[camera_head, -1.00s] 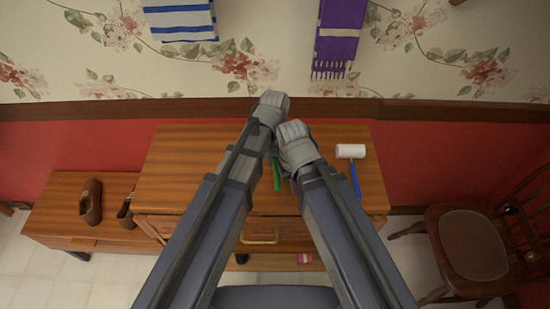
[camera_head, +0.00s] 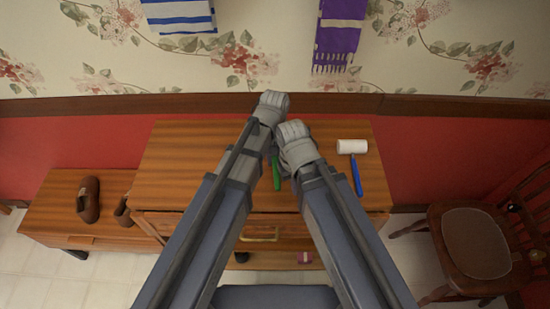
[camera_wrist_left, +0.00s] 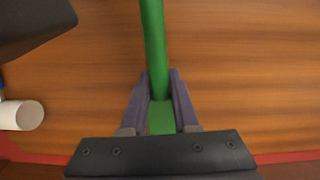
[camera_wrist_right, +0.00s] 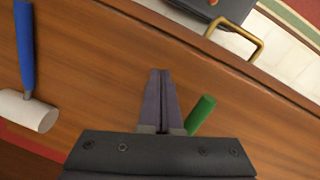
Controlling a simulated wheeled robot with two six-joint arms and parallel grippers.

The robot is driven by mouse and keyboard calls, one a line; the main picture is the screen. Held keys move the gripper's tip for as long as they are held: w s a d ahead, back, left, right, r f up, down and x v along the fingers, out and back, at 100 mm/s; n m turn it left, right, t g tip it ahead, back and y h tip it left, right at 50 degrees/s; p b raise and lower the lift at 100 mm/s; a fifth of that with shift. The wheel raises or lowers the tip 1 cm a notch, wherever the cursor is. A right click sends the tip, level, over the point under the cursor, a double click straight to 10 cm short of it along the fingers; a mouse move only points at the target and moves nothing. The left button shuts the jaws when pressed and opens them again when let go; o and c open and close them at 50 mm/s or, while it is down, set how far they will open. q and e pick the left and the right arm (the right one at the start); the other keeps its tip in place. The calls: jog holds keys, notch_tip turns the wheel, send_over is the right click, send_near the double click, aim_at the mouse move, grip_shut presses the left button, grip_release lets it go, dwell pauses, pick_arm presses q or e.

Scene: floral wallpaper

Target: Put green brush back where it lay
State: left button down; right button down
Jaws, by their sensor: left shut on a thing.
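The green brush (camera_head: 276,174) shows as a green handle between my two forearms in the head view, over the wooden dresser top. In the left wrist view its green handle (camera_wrist_left: 153,45) runs up from between the fingers of my left gripper (camera_wrist_left: 160,105), which is shut on it. The brush's far end is hidden. My right gripper (camera_wrist_right: 162,75) has its fingers together with nothing between them. A green handle end (camera_wrist_right: 203,112) shows just right of those fingers, apart from them. I cannot tell whether the brush touches the dresser top.
The dresser's left side is clear. A low bench with brown shoes (camera_head: 88,199) stands left, a wooden chair (camera_head: 474,243) right.

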pick_arm(q)
jog(key=c, duration=0.6)
grip_release()
notch_tip(320, 180, up, 8)
jog(key=p, duration=0.8)
jog(key=shift+w+f, duration=0.1)
pick_arm(e)
notch_tip(320, 180, up, 8)
